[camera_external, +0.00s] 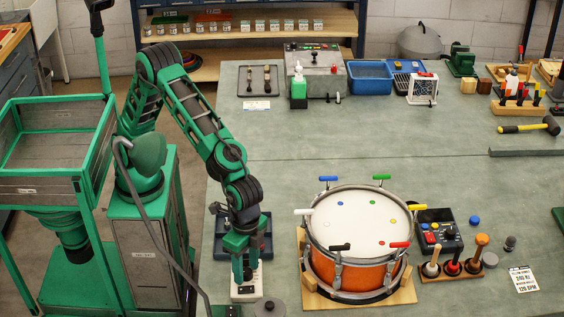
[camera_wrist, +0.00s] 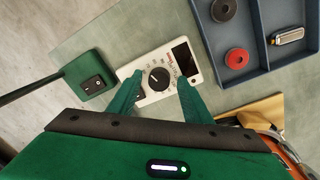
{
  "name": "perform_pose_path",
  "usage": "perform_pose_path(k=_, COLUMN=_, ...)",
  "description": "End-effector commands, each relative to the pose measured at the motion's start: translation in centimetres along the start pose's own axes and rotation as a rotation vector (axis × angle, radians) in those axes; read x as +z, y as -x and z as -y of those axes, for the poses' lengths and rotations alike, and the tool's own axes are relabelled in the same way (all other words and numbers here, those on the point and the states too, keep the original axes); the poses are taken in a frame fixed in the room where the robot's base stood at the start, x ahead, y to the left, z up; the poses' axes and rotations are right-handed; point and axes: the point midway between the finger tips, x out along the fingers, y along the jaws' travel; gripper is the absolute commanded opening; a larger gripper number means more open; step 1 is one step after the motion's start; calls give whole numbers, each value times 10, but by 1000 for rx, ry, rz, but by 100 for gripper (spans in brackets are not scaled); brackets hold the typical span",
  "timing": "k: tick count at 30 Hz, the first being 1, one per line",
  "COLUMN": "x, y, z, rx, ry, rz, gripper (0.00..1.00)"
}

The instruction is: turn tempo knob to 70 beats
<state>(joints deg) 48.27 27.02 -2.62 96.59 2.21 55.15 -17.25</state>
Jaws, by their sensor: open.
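The tempo box is a white metronome (camera_wrist: 150,66) with a round black knob, a printed dial and a dark display. It lies on the bench, and in the external view the white box (camera_external: 247,287) shows below my gripper. The black tempo knob (camera_wrist: 158,77) sits between my fingertips in the wrist view, with its pointer mark too small to read as a number. My gripper (camera_wrist: 157,92) is open, its green fingers on either side of the knob. Contact with the knob cannot be told. In the external view my gripper (camera_external: 243,274) points down over the box.
A green box with a switch (camera_wrist: 92,86) is left of the metronome in the wrist view. A blue-grey tray (camera_wrist: 262,75) holds a red disc (camera_wrist: 237,58) and a dark disc (camera_wrist: 223,10). An orange drum (camera_external: 352,272) stands to the right on a wooden base.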

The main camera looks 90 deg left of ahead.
Motion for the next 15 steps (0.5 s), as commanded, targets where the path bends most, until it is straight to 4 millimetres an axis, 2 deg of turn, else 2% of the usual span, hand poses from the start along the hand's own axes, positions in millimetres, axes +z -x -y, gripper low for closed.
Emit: perform_pose_path(k=15, x=-2, y=0, z=-1, rx=-2, ry=-663, rz=36, gripper=46)
